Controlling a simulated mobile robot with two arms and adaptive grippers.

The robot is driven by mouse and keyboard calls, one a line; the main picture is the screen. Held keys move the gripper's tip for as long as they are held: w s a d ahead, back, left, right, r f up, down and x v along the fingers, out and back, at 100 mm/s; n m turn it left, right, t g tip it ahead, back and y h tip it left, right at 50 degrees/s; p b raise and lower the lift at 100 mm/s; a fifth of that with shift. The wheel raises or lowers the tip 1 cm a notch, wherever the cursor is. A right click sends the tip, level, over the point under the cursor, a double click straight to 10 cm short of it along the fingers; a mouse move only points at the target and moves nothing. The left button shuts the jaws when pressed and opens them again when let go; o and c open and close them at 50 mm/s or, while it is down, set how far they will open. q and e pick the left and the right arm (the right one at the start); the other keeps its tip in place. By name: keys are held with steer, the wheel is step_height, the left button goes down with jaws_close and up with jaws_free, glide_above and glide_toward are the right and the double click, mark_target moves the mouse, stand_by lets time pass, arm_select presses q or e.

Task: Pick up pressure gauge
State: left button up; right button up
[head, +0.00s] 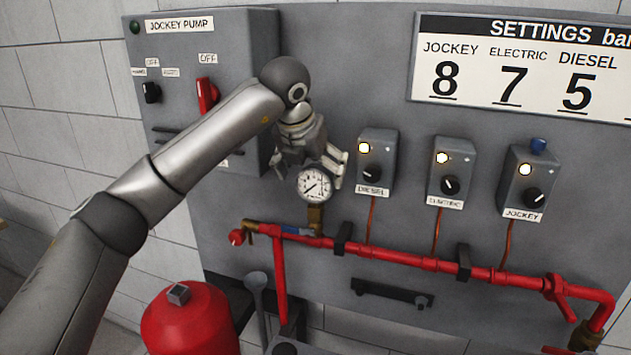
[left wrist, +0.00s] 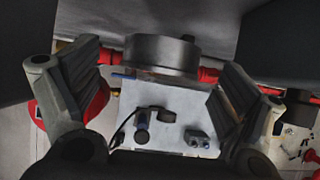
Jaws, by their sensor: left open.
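The pressure gauge (head: 315,185) has a round white dial and sits upright on a brass fitting (head: 315,217) above the red pipe. My left gripper (head: 312,172) is right at the gauge, reaching down from above with its fingers around the top of it. In the left wrist view the gauge (left wrist: 162,54) shows as a dark round body between the two open fingers, with gaps on both sides. The left gripper (left wrist: 160,90) is open and holds nothing. My right gripper is in neither view.
The jockey pump box (head: 205,80) stands left of the gripper. The diesel switch box (head: 376,162) is close on the right, with the electric (head: 450,172) and jockey (head: 528,180) boxes beyond. A red pipe (head: 400,259) runs below. A red vessel (head: 190,325) stands at lower left.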

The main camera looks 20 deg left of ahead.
mark_target(316, 186)
arm_select(q)
steer(key=shift+f+p, duration=0.3)
steer(key=shift+p, duration=0.1)
steer(key=p+x, duration=0.2)
steer(key=x, duration=0.1)
steer(key=shift+w+d+f, duration=0.1)
steer(key=shift+w+f, duration=0.1)
steer(key=shift+f, duration=0.15)
steer(key=shift+w+f, duration=0.2)
steer(key=shift+f, duration=0.25)
steer(key=shift+s, duration=0.1)
steer(key=c, duration=1.2)
steer(key=shift+c, duration=0.3)
steer(key=shift+r, duration=0.15)
